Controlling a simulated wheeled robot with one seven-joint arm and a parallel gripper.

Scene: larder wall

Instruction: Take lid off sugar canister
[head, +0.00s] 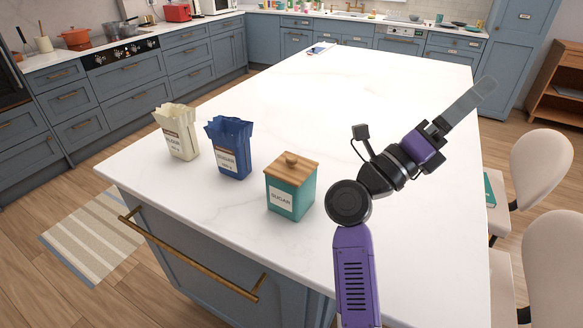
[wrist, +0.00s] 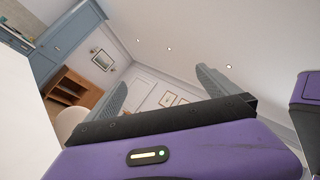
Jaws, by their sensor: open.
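The sugar canister (head: 289,196) is a square teal box with a "SUGAR" label, upright near the front edge of the white island. Its wooden lid (head: 305,174) with a round knob (head: 291,159) sits on top. My gripper (head: 486,86) is up and to the right of the canister, well apart from it, pointing away toward the right. In the wrist view my gripper (wrist: 165,85) has its two grey fingers spread wide with nothing between them. The wrist view does not show the canister.
A blue sugar bag (head: 230,150) and a cream flour bag (head: 178,132) stand left of the canister. The white island top (head: 340,100) is mostly clear. Pale chairs (head: 541,170) stand along its right side. A brass rail (head: 190,258) runs along the front.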

